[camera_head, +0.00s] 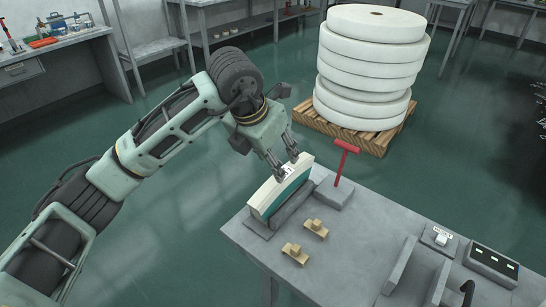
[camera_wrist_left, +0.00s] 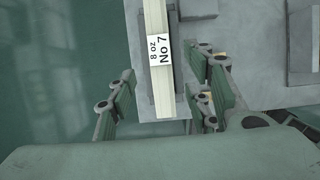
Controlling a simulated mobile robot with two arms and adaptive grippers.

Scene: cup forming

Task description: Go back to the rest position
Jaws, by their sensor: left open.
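My left gripper (camera_head: 286,164) is open, with its fingertips close to the top of a stack of cream and teal sheets (camera_head: 279,192) at the table's far left corner. In the left wrist view, the open fingers of the left gripper (camera_wrist_left: 162,98) stand on either side of the stack's top edge (camera_wrist_left: 164,100), with gaps visible. A white label on it reads "8 oz No 7". The stack stands upright in a grey holder (camera_head: 297,205). My right gripper is not in view.
The grey table (camera_head: 345,245) bears two small wooden pieces (camera_head: 295,252), a red T-handle (camera_head: 345,158), grey upright plates (camera_head: 400,266) and a black switch panel (camera_head: 492,264). White rolls (camera_head: 370,70) stand on a pallet (camera_head: 372,139) behind. Green floor lies open to the left.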

